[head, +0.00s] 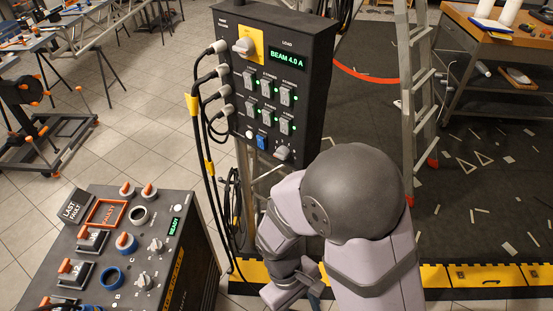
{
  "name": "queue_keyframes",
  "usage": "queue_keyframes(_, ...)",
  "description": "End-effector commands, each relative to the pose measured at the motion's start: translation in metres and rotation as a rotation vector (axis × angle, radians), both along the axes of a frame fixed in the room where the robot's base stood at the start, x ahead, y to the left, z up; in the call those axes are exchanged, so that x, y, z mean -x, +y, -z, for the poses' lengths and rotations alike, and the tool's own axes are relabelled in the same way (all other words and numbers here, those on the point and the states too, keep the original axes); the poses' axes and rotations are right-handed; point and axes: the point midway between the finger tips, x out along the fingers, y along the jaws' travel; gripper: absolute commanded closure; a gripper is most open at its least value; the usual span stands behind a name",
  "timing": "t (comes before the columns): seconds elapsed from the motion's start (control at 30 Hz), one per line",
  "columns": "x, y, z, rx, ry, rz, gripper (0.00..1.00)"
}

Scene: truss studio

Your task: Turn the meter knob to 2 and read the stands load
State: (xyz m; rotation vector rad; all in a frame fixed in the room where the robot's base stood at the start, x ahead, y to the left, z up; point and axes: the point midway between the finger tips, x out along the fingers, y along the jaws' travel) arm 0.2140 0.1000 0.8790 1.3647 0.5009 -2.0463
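A black upright panel (232,22) stands at the upper middle, with a lit green display (287,59) under the word LOAD reading "BEAM 4.0 A". A grey knob (282,153) sits at the panel's lower right and seems to be the meter knob; its marks are too small to read. A larger pale rotary knob (243,46) sits on a yellow plate at the upper left of the panel. My arm stands in front of and below the panel, folded downward. My gripper is low at the bottom edge, partly hidden by my arm; its fingers are not clear. Nothing of mine touches the panel.
Several grey switches (269,83) with green lamps fill the panel's middle. Plugs with black cables (197,120) hang on its left side. A console (190,245) with knobs and a READY display stands lower left. A ladder (420,90) stands at right.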

Motion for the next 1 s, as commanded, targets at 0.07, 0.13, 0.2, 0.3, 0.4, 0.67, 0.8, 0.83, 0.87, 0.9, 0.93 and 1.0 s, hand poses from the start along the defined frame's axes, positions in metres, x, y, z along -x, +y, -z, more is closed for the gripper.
queue_keyframes(0.07,-0.004,0.007,0.012,0.056,0.027,-0.165,0.52)
queue_keyframes(0.13,-0.013,0.012,0.022,0.111,0.040,-0.319,0.52)
queue_keyframes(0.2,-0.028,0.016,0.031,0.177,0.051,-0.493,0.52)
queue_keyframes(0.3,-0.064,0.026,0.041,0.293,0.058,-0.771,0.52)
queue_keyframes(0.4,-0.112,0.039,0.040,0.424,0.047,-1.021,0.52)
queue_keyframes(0.67,-0.256,0.102,-0.045,0.847,-0.082,-1.456,0.52)
queue_keyframes(0.8,-0.296,0.128,-0.108,1.113,-0.095,-1.569,0.52)
queue_keyframes(0.83,-0.300,0.131,-0.120,1.170,-0.081,-1.586,0.52)
queue_keyframes(0.87,-0.302,0.132,-0.130,1.226,-0.057,-1.601,0.52)
queue_keyframes(0.9,-0.303,0.132,-0.141,1.285,-0.020,-1.610,0.52)
queue_keyframes(0.93,-0.302,0.131,-0.146,1.312,0.010,-1.612,0.52)
queue_keyframes(1.0,-0.300,0.127,-0.152,1.341,0.068,-1.612,0.52)
